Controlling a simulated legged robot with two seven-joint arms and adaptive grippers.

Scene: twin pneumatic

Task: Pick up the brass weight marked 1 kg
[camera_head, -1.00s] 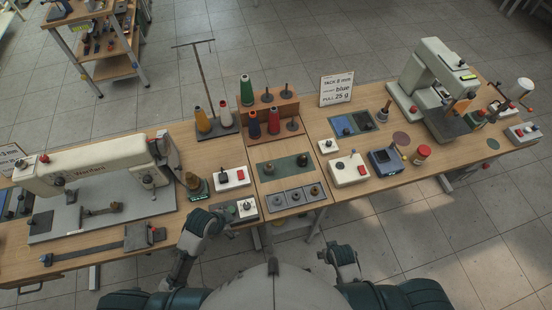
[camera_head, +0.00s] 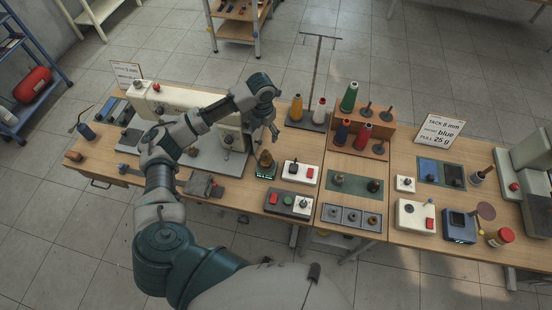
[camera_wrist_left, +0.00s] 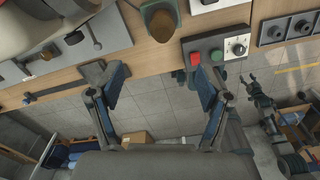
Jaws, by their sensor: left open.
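A brass-coloured weight (camera_head: 265,159) with a knob top stands upright on a small dark scale (camera_head: 266,172) with a green-lit display. No 1 kg marking is legible at this size. The weight also shows at the top of the left wrist view (camera_wrist_left: 161,22), beyond the fingertips. My left gripper (camera_head: 268,136) hangs above and close to the weight, apart from it. In the left wrist view my left gripper (camera_wrist_left: 160,78) has its fingers spread, with nothing between them. My right gripper (camera_wrist_left: 251,87) shows small at the right of the left wrist view; its jaws are unclear.
A sewing machine (camera_head: 196,115) stands left of the weight. A white switch box (camera_head: 300,172) and a grey control box (camera_head: 289,204) stand right and in front. Thread cones (camera_head: 296,108) stand behind on a stand with a tall rod. Free room is above the table.

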